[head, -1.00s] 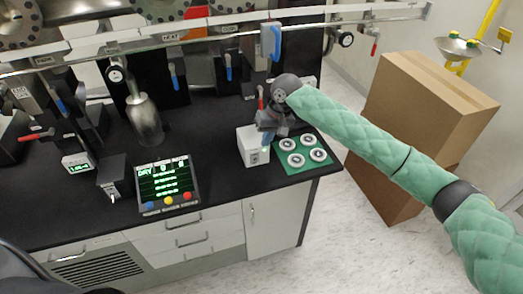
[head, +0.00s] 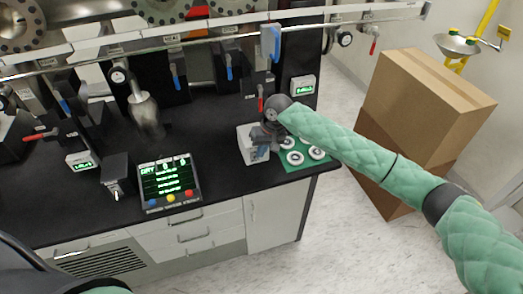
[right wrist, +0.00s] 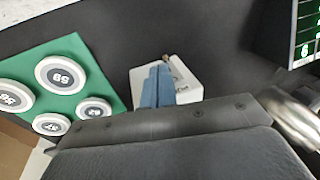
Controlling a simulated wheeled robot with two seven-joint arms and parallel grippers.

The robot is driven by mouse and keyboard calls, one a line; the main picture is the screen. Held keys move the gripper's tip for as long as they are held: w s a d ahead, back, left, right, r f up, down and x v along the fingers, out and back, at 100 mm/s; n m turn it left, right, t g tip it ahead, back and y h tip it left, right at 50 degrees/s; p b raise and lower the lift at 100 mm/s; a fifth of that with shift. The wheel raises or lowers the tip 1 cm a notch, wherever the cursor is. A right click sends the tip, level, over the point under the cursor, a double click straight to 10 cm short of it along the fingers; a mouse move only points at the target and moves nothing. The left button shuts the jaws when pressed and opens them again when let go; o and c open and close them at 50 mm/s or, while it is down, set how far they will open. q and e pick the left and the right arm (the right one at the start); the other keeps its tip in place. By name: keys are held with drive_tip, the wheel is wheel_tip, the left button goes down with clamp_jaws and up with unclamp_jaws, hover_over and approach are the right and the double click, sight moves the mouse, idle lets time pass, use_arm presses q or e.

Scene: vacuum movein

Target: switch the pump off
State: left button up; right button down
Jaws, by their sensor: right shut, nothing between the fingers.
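A white box (head: 247,143) stands near the right end of the black bench. Its front label, partly covered, begins with "PU" in the right wrist view (right wrist: 187,93). A small brownish metal lever tip (right wrist: 166,58) shows at the far edge of this box, just beyond my fingertips. My right gripper (head: 262,153) is shut and empty, its blue fingers together in front of the box. In the right wrist view the fingers (right wrist: 157,88) overlap the box's left part; whether they touch it I cannot tell. My left gripper is out of view.
A green mat (head: 293,166) with several round white weights lies right of the box. A display panel (head: 167,182) and a dark switch box (head: 115,172) stand to the left. A metal flask (head: 146,115) hangs behind. A rail with valves runs along the back. Cardboard boxes (head: 425,105) stand on the floor.

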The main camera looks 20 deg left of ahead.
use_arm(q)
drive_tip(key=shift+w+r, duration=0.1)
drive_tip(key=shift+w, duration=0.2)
use_arm(e)
drive_tip(key=shift+s+d+t, duration=0.1)
drive_tip(key=shift+s+t, duration=0.1)
drive_tip(key=shift+t, duration=0.2)
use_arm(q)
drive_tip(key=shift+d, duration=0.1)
use_arm(e)
drive_tip(key=shift+f+y, duration=0.15)
drive_tip(key=shift+y, duration=0.15)
drive_tip(key=shift+s+d+f+t+y+b, duration=0.2)
drive_tip(key=shift+s+f+t+y+b, duration=0.1)
drive_tip(key=shift+t+b, duration=0.2)
drive_tip(key=t, duration=0.1)
drive_tip(key=t+y+b, duration=0.2)
drive_tip(key=shift+s+d+f+n, duration=0.3)
drive_tip(key=shift+s+n, duration=0.1)
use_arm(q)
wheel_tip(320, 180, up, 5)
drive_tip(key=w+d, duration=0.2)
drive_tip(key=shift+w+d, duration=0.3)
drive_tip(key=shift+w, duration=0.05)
use_arm(e)
drive_tip(key=shift+w+a, duration=0.1)
